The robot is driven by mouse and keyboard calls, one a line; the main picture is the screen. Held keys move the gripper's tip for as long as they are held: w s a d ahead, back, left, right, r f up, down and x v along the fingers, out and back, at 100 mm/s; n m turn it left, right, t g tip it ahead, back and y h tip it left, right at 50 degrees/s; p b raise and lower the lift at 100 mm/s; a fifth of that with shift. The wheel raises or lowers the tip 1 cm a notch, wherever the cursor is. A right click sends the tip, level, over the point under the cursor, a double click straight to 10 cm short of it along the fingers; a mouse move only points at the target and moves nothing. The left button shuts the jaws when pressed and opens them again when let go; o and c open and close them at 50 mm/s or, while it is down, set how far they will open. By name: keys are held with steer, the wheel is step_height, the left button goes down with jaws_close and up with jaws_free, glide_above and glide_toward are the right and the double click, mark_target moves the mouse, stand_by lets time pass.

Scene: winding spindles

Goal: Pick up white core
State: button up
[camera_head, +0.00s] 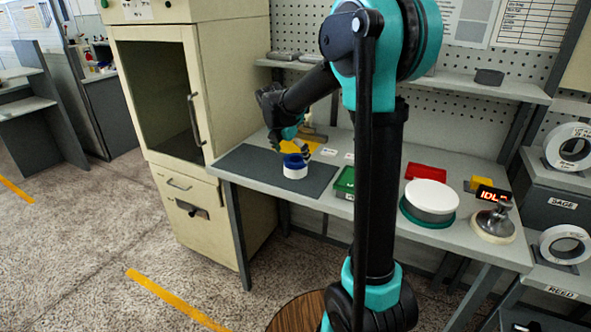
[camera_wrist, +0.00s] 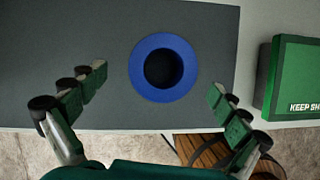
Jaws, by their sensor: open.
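The white core (camera_head: 295,172) is a short upright cylinder with a blue top, standing on the dark grey mat (camera_head: 250,170) at the left of the bench. In the wrist view its top shows as a blue ring (camera_wrist: 163,91) around a dark hole. My gripper (camera_head: 293,150) is just above it, pointing down. In the wrist view my gripper (camera_wrist: 158,80) is open, with one green finger left of the ring and one right of it. Both fingers look clear of the ring, and nothing is held. The core's white side is hidden in the wrist view.
A green box (camera_wrist: 296,75) stands right of the mat. Further right are a red tray (camera_head: 425,172), a white disc on a teal base (camera_head: 431,195) and a lit display (camera_head: 494,194). White rings (camera_head: 568,147) sit on the right rack. A beige cabinet (camera_head: 190,100) stands left.

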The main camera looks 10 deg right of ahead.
steer(key=shift+s+x, duration=0.1)
steer(key=shift+x, duration=1.25)
steer(key=shift+s+x, duration=0.15)
steer(key=shift+x, duration=1.2)
steer(key=shift+c, duration=0.2)
steer(key=c, duration=1.2)
